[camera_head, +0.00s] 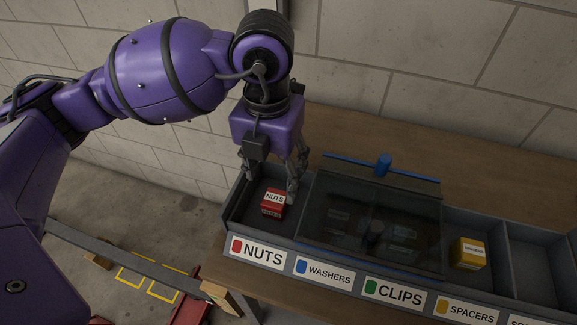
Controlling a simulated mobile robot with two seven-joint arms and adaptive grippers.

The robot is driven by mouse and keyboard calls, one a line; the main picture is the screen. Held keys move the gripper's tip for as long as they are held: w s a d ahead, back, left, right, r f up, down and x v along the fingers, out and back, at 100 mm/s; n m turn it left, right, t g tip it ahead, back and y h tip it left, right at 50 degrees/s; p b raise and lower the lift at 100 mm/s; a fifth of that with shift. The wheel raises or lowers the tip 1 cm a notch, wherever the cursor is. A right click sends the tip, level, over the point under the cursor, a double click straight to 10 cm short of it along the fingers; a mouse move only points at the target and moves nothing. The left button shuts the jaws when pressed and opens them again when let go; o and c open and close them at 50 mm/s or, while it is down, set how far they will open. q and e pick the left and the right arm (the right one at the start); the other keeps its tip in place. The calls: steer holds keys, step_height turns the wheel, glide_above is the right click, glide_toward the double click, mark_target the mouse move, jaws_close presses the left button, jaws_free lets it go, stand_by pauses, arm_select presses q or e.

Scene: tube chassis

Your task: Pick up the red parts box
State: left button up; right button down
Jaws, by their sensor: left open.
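The red parts box (272,204), with a white label reading NUTS, sits in the leftmost compartment of the grey divided bin (240,213), behind the NUTS label. My left gripper (271,190) points down from above into that compartment. Its fingers are spread, one to the left of the box and one to its right and slightly behind. The gripper is open and holds nothing; whether a finger touches the box cannot be told. My right gripper does not show.
A dark see-through cover (370,225) with a blue knob (383,163) lies over the middle compartments. A yellow box (467,253) sits in the SPACERS compartment. The bin stands on a wooden bench (350,137) against a block wall (430,60).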

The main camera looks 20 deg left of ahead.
mark_target(274, 198)
arm_select(q)
steer(key=shift+s+f, duration=0.2)
steer(key=shift+f, duration=0.2)
steer(key=f, duration=0.4)
steer(key=s+f, duration=0.1)
steer(key=f, duration=0.1)
steer(key=shift+d+f, duration=0.2)
steer(key=shift+d, duration=0.05)
steer(key=shift+f, duration=0.2)
steer(key=shift+w, duration=0.1)
steer(key=c, duration=1.2)
steer(key=shift+c, duration=0.5)
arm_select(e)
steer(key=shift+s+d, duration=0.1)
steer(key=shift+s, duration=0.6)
arm_select(q)
steer(key=shift+r, duration=0.15)
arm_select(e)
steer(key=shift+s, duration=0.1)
